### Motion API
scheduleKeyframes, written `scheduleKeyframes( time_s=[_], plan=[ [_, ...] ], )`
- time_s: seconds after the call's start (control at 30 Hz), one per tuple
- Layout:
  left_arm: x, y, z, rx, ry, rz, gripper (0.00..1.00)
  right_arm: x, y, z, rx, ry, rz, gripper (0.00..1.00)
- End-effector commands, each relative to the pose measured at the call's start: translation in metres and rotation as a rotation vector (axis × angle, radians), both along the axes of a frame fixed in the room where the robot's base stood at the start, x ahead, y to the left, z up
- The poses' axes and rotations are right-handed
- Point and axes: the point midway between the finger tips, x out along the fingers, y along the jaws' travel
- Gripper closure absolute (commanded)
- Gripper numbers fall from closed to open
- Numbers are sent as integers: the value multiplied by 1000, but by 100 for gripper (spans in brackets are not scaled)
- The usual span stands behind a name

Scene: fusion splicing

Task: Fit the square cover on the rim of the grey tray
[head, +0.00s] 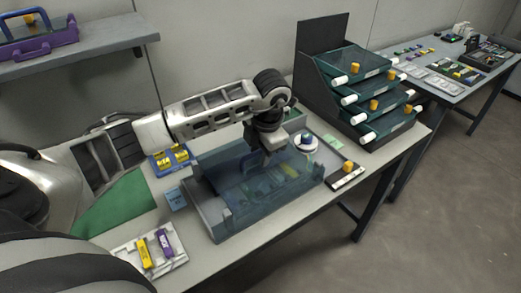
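The grey tray (216,232) stands on the near table, its wall showing along the front left. The square cover (290,193) is a see-through bluish panel that shows over the tray. I cannot tell whether its edges sit on the rim all round. My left gripper (254,163) points down over the back middle of the cover, at or very close to it. Its fingertips are small and partly hidden by the wrist, so I cannot tell whether they grip the cover. My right gripper is out of view.
A white tray (172,260) with yellow and purple pieces lies in front left. A blue holder with yellow spools (169,159) and a green mat (122,203) are at left. A white round dish (305,145) and a dark drawer rack (362,95) stand at the back right.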

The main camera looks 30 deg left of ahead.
Motion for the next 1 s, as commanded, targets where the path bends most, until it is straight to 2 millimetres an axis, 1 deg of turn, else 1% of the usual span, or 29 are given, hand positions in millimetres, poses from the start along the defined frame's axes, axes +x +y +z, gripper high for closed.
scheduleKeyframes(
  time_s=[0.27,0.33,0.4,0.47,0.73,0.87,0.9,1.0],
  plan=[
    [0,0,2,0,0,0,67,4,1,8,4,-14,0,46],
    [0,0,5,0,-1,1,67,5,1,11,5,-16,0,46],
    [0,-2,10,-1,-3,-1,67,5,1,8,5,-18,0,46],
    [0,-3,19,-1,-5,-1,67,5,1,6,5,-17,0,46],
    [-4,-14,76,0,-7,-1,67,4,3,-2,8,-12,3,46],
    [-7,-18,99,0,-5,0,67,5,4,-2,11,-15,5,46],
    [-7,-18,108,2,-4,-1,67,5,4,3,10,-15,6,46],
    [-8,-20,117,2,-3,1,67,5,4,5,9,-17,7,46]
  ],
)
